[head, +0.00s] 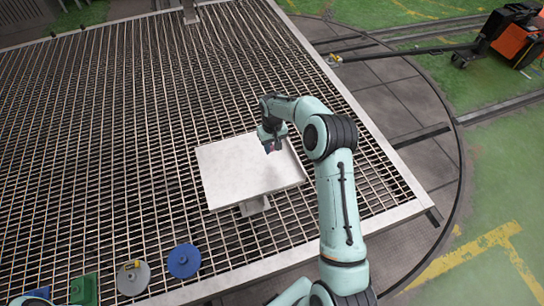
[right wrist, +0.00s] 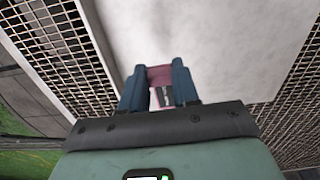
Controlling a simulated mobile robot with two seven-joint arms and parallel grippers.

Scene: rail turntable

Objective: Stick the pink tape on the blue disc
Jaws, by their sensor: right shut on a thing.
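The blue disc (head: 184,261) lies at the front edge of the metal grating, in the lower left of the head view. My right gripper (head: 272,146) is well away from it, up and to the right, over a pale square plate (head: 225,170). In the right wrist view, the right gripper (right wrist: 158,88) is shut on the pink tape (right wrist: 158,74), which shows between its dark blue fingers. A small dark and light piece is visible below the pink part. I cannot tell whether the tape touches the plate. My left gripper is not in view.
A grey disc (head: 133,279) with a small yellow piece on it lies left of the blue disc, and a green block (head: 84,290) farther left. The grating (head: 110,150) is largely bare. An orange and black machine (head: 516,38) stands far right on the floor.

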